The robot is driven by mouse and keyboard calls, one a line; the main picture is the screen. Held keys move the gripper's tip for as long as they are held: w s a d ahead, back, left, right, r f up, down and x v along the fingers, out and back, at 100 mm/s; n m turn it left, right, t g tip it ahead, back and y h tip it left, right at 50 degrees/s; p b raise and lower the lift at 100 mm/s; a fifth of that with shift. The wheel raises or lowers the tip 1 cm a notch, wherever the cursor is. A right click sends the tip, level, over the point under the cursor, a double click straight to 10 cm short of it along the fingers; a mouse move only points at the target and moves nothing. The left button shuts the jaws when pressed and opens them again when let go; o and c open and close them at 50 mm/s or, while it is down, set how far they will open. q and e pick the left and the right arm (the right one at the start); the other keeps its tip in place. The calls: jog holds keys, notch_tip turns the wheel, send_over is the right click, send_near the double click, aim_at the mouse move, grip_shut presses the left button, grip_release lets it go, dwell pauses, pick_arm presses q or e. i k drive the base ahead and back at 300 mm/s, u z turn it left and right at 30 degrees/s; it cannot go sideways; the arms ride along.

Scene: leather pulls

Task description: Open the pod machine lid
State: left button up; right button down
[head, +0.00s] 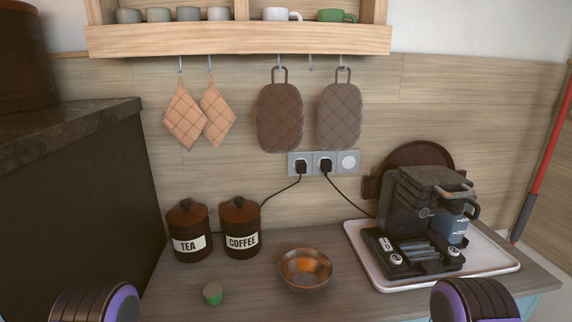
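The pod machine (412,205) is a dark grey-black coffee maker at the right of the counter. It stands on a white tray (382,277). Its lid (430,177) is at the top and looks down on the body; a small gap cannot be ruled out. A dark loop (473,211) sticks out at its right side, beside a blue-grey container (453,228) at its front. Neither gripper shows; only rounded dark and purple parts of my arms are at the bottom left and bottom right, with none touching the machine.
A round brown board (408,156) leans behind the machine. A cord runs from the wall sockets (324,163) towards it. Free counter lies around the bowl.

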aim_at(439, 181)
jog(key=z, duration=1.5)
jog(key=k, duration=0.45)
